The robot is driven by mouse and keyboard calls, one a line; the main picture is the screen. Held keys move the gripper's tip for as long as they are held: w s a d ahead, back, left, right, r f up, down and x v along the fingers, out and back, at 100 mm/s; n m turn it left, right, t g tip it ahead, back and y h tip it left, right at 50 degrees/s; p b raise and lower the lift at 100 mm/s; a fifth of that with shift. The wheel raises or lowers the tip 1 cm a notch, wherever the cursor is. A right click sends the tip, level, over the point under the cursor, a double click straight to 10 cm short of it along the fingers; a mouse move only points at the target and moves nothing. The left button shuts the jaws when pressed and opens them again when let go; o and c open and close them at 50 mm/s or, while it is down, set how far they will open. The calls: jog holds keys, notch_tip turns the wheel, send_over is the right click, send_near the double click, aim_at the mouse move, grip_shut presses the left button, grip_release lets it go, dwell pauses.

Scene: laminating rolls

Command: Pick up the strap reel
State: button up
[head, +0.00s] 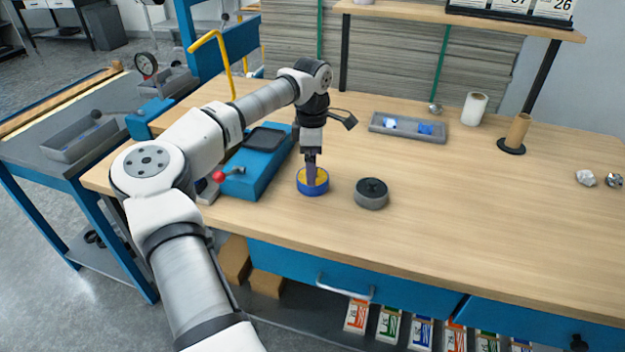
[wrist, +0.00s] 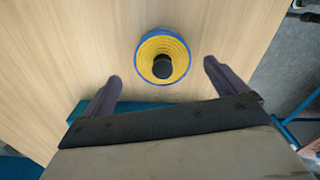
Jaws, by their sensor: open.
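A round reel (head: 314,188), blue outside and yellow inside, lies on the wooden bench top and looks like the strap reel. In the wrist view the reel (wrist: 144,54) shows from above, with a dark round centre, just beyond and between my fingertips. My gripper (head: 311,180) points down over the reel in the head view, and a finger hides part of it. In the wrist view my gripper (wrist: 163,72) is open, with one finger on each side and nothing held. I cannot tell the exact height of the fingertips above the reel.
A blue device (head: 250,178) with a red-knobbed lever is at the left. A grey tray (head: 380,128) lies behind. The right-hand bench top is mostly clear.

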aim_at(322, 186)
jog(key=f, duration=0.2)
jog(key=f+p, duration=0.1)
jog(key=f, duration=0.1)
jog(key=shift+s+d+f, duration=0.15)
jog(key=shift+s+f, duration=0.05)
jog(key=shift+f, duration=0.2)
jog(key=c, duration=1.2)
jog(key=shift+r, duration=0.1)
